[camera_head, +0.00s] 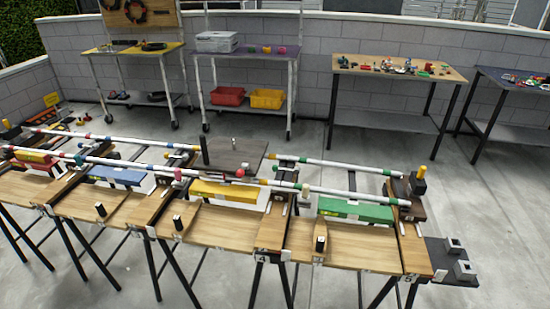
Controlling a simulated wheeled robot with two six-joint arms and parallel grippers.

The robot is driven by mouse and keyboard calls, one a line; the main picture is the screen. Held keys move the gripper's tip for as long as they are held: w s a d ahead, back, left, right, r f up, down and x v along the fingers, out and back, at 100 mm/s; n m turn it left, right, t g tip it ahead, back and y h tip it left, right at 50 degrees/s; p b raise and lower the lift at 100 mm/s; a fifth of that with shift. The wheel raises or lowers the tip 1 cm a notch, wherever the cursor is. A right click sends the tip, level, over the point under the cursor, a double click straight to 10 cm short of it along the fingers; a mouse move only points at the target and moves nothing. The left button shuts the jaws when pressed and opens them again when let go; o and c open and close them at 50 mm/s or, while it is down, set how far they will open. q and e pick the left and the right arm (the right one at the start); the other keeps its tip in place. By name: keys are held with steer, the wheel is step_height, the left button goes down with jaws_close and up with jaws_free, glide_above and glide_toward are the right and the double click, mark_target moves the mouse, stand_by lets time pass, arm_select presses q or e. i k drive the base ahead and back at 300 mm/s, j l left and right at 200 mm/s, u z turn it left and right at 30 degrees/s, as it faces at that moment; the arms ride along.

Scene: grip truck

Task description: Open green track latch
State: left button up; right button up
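The green track section (356,210) is at the right end of the row of wooden tables. It is a long green block with a small yellow label at its left end. A small dark upright peg (320,243) stands on the wooden board in front of it. White rails (345,196) run above and behind the green block. I cannot tell which small part is the latch, or whether it is open. Neither of my grippers is in view.
Yellow (224,191), blue (117,175) and red (38,158) track sections continue to the left. A dark board (234,154) sits across the rails. A dark plate with grey blocks (453,247) juts out at the right end. Loaded tables stand behind; grey floor between is clear.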

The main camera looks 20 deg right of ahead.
mark_target(275, 167)
steer(key=i+z, duration=0.15)
steer(key=z, duration=0.35)
steer(key=i+j+z, duration=0.15)
steer(key=z, duration=0.3)
steer(key=i+j+z, duration=0.1)
steer(key=z, duration=0.4)
